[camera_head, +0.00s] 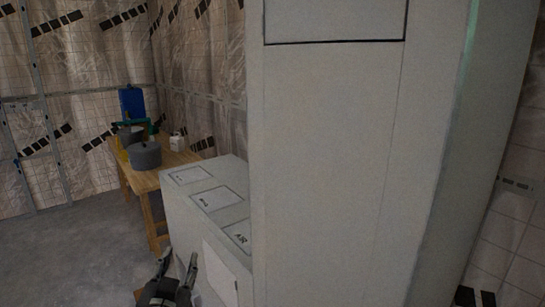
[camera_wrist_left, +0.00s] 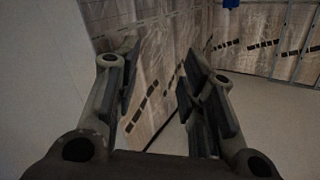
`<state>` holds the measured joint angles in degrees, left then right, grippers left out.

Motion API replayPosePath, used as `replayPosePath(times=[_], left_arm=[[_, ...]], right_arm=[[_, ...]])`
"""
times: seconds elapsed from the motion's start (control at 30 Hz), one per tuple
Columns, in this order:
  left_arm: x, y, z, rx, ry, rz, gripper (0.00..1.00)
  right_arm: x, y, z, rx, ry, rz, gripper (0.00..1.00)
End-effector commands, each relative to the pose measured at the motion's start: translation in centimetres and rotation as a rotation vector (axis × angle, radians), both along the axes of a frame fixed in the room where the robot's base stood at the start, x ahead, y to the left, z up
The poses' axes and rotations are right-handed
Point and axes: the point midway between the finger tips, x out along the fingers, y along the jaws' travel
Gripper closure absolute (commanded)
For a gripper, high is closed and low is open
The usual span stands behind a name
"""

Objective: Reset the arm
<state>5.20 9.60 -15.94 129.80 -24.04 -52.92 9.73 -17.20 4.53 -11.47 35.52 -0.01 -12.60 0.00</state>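My left gripper (camera_head: 179,262) is low in the head view, beside the pale boxes. In the left wrist view the left gripper (camera_wrist_left: 152,75) has its two fingers spread apart with nothing between them. A small dark part of what looks like my right gripper (camera_head: 474,297) shows at the bottom right edge of the head view, mostly cut off. Whether it is open or shut is unclear.
A tall pale panel-like block (camera_head: 330,170) fills the middle of the head view. Lower pale boxes (camera_head: 205,195) stand to its left. Beyond is a wooden table (camera_head: 150,180) with grey pots (camera_head: 146,155) and a white container (camera_head: 177,142). The grey floor (camera_head: 70,250) at left is clear.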

Motion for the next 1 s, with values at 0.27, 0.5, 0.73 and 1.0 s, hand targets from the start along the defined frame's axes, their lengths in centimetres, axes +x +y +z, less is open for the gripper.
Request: replayPosePath(times=[0.27, 0.5, 0.73, 1.0], left_arm=[[-12.0, 1.6, -17.5, -0.111, 0.605, 0.036, 0.62], [-22.7, 1.4, -24.5, -0.161, 0.976, 0.024, 0.62], [-29.3, 1.0, -28.5, -0.186, 1.197, 0.005, 0.62], [-27.9, 0.7, -36.6, -0.181, 1.227, 0.006, 0.62]], right_arm=[[0.0, 0.0, 0.0, 0.000, 0.000, 0.000, 0.60], [0.0, 0.0, 0.0, 0.000, 0.000, 0.000, 0.60], [0.1, -0.1, 0.0, -0.001, -0.001, 0.000, 0.60], [0.0, -0.1, 0.0, -0.001, 0.000, 0.000, 0.60]])
